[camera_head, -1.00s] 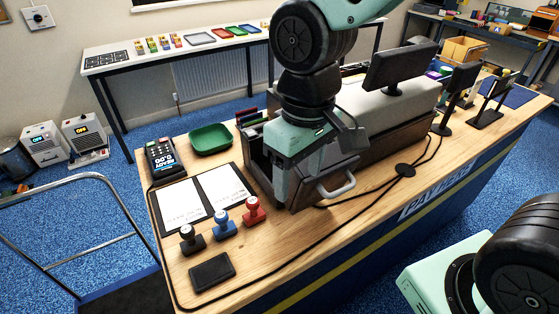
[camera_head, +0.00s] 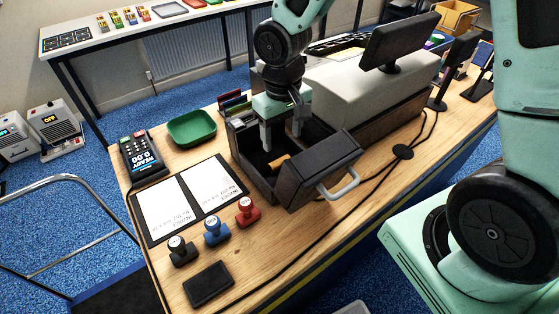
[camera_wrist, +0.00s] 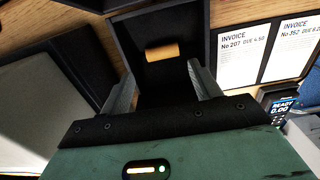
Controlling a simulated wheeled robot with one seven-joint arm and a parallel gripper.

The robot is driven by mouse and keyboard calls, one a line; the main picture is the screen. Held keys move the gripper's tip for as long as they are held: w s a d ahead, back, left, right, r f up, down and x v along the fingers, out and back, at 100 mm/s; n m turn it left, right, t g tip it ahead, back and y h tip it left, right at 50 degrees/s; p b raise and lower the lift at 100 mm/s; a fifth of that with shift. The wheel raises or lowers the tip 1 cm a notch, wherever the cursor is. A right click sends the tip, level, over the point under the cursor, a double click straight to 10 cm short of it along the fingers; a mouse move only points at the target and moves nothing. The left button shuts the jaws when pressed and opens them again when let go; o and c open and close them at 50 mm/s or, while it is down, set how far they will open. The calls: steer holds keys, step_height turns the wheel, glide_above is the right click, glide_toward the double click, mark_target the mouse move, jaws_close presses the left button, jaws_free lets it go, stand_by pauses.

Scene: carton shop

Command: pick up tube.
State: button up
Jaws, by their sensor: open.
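The tube (camera_wrist: 162,52) is a small orange-tan cylinder lying on the dark floor of the open drawer (camera_head: 327,171). It also shows in the head view (camera_head: 279,163), just below and between my fingers. My gripper (camera_head: 283,145) is over the drawer, pointing down, its two grey fingers apart with nothing between them. In the wrist view, my gripper (camera_wrist: 163,88) has one finger on each side of the picture, with the tube beyond the tips and roughly centred between them. The tube is apart from both fingers.
The drawer's walls stand close around the fingers. A green tray (camera_head: 191,128), a card reader (camera_head: 143,155) and invoice sheets (camera_head: 186,207) lie to the left. Black, blue and red stamps (camera_head: 248,211) stand in front. A monitor (camera_head: 400,42) is behind to the right.

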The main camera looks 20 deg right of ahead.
mark_target(280, 160)
steer(key=shift+w+a+f+p, duration=0.1)
steer(key=shift+f+p, duration=0.25)
steer(key=shift+f, duration=1.6)
steer(key=shift+w+a+f+p, duration=0.1)
steer(key=shift+f+p, duration=0.25)
steer(key=shift+f, duration=1.6)
steer(key=c, duration=0.7)
